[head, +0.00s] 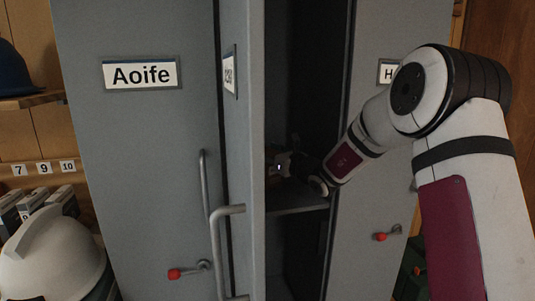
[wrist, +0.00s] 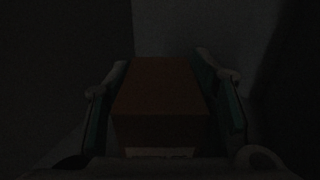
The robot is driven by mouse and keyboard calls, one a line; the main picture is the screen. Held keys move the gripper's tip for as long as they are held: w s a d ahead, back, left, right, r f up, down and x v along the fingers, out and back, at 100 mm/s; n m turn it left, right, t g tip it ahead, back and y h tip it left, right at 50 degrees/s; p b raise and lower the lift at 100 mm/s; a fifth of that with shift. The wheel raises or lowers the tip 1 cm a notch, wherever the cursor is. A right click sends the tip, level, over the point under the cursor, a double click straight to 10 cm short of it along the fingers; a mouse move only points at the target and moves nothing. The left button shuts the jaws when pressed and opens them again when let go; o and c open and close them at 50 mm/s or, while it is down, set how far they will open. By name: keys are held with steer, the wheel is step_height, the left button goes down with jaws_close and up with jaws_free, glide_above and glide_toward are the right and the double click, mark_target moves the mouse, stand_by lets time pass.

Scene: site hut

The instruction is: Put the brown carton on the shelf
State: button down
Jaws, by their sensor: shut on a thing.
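The brown carton (wrist: 160,92) is between the two fingers of my gripper (wrist: 165,100) in the dark wrist view. The fingers are shut on its sides. In the head view my gripper (head: 284,166) reaches into the open, dark locker, above the shelf (head: 297,197). Only a small brownish part of the carton (head: 272,153) shows there, mostly hidden by the locker door edge. I cannot tell whether the carton touches the shelf.
The open locker door (head: 242,120) stands just left of my gripper, with a bar handle (head: 226,240). A closed locker labelled Aoife (head: 140,73) is at left. Another locker front (head: 385,180) is at right, with a red-tipped handle (head: 381,237). A white helmet (head: 50,262) is at lower left.

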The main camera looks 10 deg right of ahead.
steer(key=shift+f, duration=0.1)
steer(key=c, duration=0.7)
jaws_free()
steer(key=shift+c, duration=0.2)
steer(key=shift+s+d, duration=0.1)
steer(key=v, duration=1.1)
steer(key=shift+s, duration=0.35)
steer(key=shift+d, duration=0.1)
